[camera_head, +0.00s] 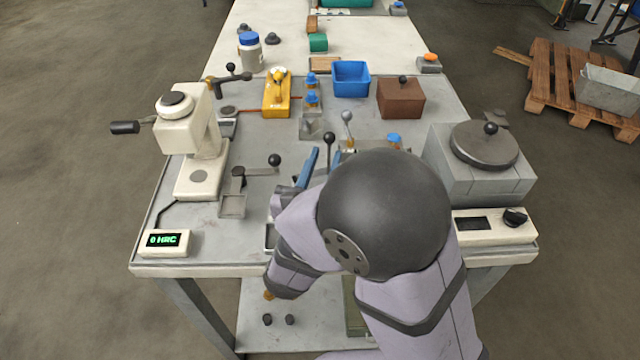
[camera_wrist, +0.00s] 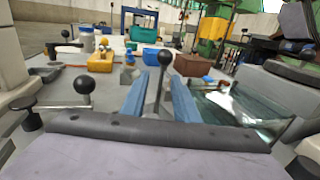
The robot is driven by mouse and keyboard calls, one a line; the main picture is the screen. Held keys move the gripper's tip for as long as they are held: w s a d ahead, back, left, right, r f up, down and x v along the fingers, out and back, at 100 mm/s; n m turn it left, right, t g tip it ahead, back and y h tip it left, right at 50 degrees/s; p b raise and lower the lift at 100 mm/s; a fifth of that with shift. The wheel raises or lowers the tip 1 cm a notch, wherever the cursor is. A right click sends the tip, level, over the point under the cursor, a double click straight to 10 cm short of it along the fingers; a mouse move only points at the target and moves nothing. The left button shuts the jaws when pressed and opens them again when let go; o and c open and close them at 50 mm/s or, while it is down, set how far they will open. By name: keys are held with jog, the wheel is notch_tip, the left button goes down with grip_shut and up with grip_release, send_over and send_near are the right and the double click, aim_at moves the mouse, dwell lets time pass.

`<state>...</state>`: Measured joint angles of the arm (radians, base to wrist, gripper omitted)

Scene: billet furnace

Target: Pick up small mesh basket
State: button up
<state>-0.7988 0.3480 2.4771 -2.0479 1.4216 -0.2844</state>
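I cannot make out a mesh basket for certain in either view; my arm covers much of the bench's middle. My gripper (camera_head: 322,162) is over the bench, with two blue fingers spread apart; it also shows in the wrist view (camera_wrist: 158,92). A thin upright rod with a black ball knob (camera_head: 328,137) shows between the fingers, and in the wrist view the knob (camera_wrist: 165,57) rises above the finger gap. What the rod is fixed to is hidden. I see no finger touching the rod.
A hardness tester (camera_head: 190,140) and its display (camera_head: 163,242) stand left. A lidded grey furnace (camera_head: 480,180) stands right. Behind are a yellow device (camera_head: 277,95), a blue bin (camera_head: 351,80) and a brown box (camera_head: 400,100). A clear glassy tank (camera_wrist: 240,108) is right of the fingers.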

jog(key=shift+w+d, duration=0.1)
jog(key=shift+w, duration=0.05)
jog(key=shift+p+x, duration=0.85)
jog(key=shift+x, duration=2.7)
jog(key=shift+f, duration=0.1)
grip_shut()
